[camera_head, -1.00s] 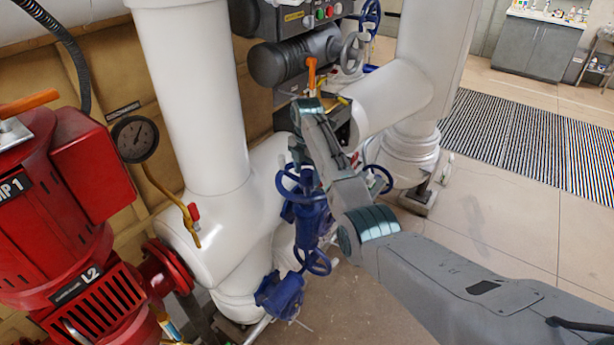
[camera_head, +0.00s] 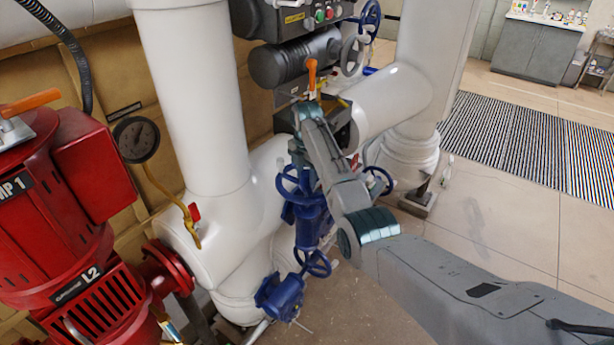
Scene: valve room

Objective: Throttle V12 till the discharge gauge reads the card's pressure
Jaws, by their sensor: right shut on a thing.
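My right gripper (camera_head: 298,160) is partly hidden behind its own wrist. It is shut and appears to be on the rim of a blue handwheel (camera_head: 289,191) on a blue valve (camera_head: 307,228) low among the white pipes. No V12 label is readable there, so I cannot confirm which valve it is. A round dark-faced gauge (camera_head: 136,139) hangs left of the tall white pipe. A small dark plate (camera_head: 123,111) sits above it; its text and the needle's reading are too small to make out. No card can be made out. My left gripper is not in view.
A red pump (camera_head: 60,210) stands at the left. Other blue handwheels (camera_head: 317,264) and a lower blue valve (camera_head: 281,297) are close below my wrist. An orange lever (camera_head: 312,74) is just above it. Open floor (camera_head: 490,215) lies at the right.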

